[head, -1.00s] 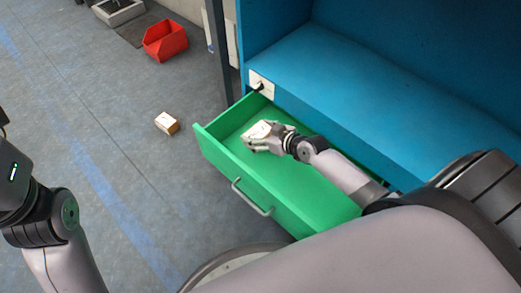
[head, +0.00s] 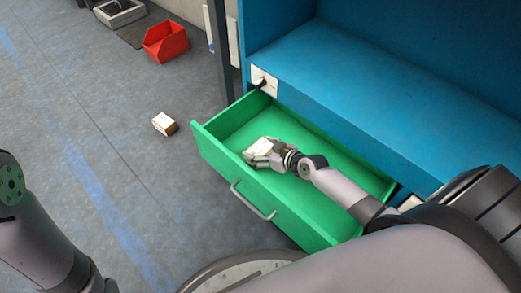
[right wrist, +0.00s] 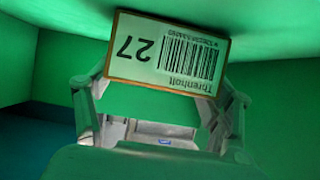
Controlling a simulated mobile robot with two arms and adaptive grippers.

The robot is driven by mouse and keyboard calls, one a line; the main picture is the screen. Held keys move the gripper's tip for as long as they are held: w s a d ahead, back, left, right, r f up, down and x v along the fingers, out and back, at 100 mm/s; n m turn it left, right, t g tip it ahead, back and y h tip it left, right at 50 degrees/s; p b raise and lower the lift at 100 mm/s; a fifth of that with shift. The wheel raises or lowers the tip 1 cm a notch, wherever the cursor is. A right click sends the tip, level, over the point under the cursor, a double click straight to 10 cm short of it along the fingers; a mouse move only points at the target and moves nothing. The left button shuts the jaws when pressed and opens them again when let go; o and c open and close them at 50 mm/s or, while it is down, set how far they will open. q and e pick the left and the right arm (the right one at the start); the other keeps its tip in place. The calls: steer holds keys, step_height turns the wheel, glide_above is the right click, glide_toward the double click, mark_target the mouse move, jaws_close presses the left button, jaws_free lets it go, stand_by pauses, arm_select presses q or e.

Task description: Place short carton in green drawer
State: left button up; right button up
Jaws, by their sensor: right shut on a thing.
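The short carton (head: 262,147) is a small white and tan box held in my right gripper (head: 256,157). In the right wrist view the carton (right wrist: 167,53) shows a label with a barcode, the number 27 and the word Threnholt, upside down. The right gripper's fingers (right wrist: 160,104) are shut on its two sides. The gripper and carton are inside the outline of the open green drawer (head: 240,177), near its front wall. I cannot tell whether the carton touches the drawer floor. My left arm is at the left edge; its gripper is out of the picture.
The drawer hangs open below a blue shelf (head: 370,95). A white plate with a black knob (head: 264,81) is at the drawer's back left corner. Another small carton (head: 165,124) and a red bin (head: 165,42) are on the grey floor at left. A dark post (head: 218,50) stands by the shelf.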

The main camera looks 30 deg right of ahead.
steer(key=shift+f, duration=0.1)
steer(key=o, duration=1.4)
